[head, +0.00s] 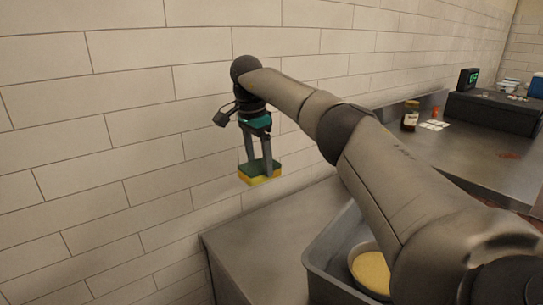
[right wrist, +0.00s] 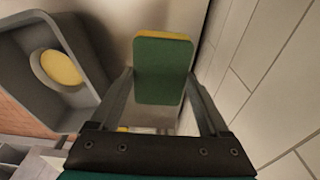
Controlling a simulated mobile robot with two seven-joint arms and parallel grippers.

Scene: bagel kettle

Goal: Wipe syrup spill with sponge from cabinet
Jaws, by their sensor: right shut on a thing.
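A green and yellow sponge (head: 260,178) hangs in the air beside the tiled wall, above the left end of the metal counter. My right gripper (head: 258,168) is shut on it, fingers pointing down. In the right wrist view the sponge (right wrist: 162,72) shows its green face between the two fingers (right wrist: 160,85). A small reddish-brown patch (head: 510,155), which looks like the syrup spill, lies on the far counter at the right. The sponge is well apart from it. My left gripper is out of view. I cannot make out the cabinet.
A grey bin (head: 318,262) with a round yellow item (head: 372,272) in it stands under my right arm. A dark jar (head: 411,116) and small white packets (head: 434,125) stand on the far counter. A black box (head: 495,112) sits behind the patch. The counter's left end (head: 265,240) is clear.

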